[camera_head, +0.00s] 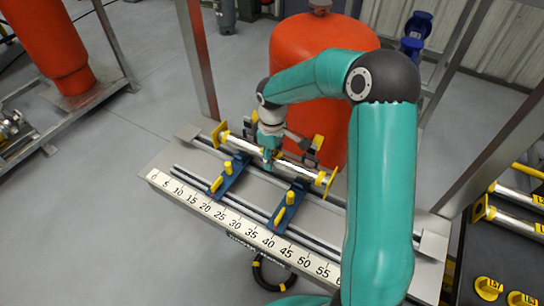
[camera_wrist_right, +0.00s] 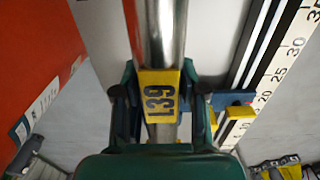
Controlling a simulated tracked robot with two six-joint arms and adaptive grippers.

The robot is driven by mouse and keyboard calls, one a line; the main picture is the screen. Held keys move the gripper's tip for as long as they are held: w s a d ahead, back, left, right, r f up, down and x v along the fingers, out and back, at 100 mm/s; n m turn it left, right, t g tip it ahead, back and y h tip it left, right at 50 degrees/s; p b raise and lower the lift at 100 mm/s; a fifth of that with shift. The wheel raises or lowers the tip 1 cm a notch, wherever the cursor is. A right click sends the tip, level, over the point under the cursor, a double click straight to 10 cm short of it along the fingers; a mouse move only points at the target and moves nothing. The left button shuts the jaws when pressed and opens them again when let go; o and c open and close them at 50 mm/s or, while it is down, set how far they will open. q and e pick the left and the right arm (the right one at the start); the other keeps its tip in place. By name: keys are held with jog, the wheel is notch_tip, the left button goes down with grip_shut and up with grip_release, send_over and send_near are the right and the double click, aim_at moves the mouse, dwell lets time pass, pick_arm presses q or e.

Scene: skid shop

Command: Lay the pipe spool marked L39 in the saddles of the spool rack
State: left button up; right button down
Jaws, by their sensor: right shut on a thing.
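The pipe spool marked L39 is a shiny pipe (camera_head: 238,142) with yellow flanges at its ends. It lies across the far side of the bench fixture, over the ends of two blue clamps (camera_head: 229,177); I cannot tell whether it touches them. My right gripper (camera_head: 271,152) is shut on the spool near its middle. In the right wrist view the fingers (camera_wrist_right: 158,110) stand on both sides of the yellow L39 label (camera_wrist_right: 160,97). A dark rack (camera_head: 492,262) at the right edge holds other shiny spools (camera_head: 512,219) with yellow ends. My left gripper is not in view.
The bench (camera_head: 160,160) has rails and a numbered scale (camera_head: 205,207) along its front. Yellow handles (camera_head: 280,216) stick up from the clamps. A red tank (camera_head: 320,60) stands close behind. A grey post (camera_head: 520,125) rises between bench and rack.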

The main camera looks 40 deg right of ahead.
jog(key=shift+f, duration=0.15)
jog(key=shift+f+b, duration=0.35)
jog(key=shift+b, duration=0.15)
jog(key=shift+f+b, duration=0.4)
jog(key=shift+f, duration=0.05)
dwell(0.6)
jog(key=c, duration=0.6)
grip_release()
jog(key=shift+s, duration=0.1)
jog(key=shift+c, duration=0.4)
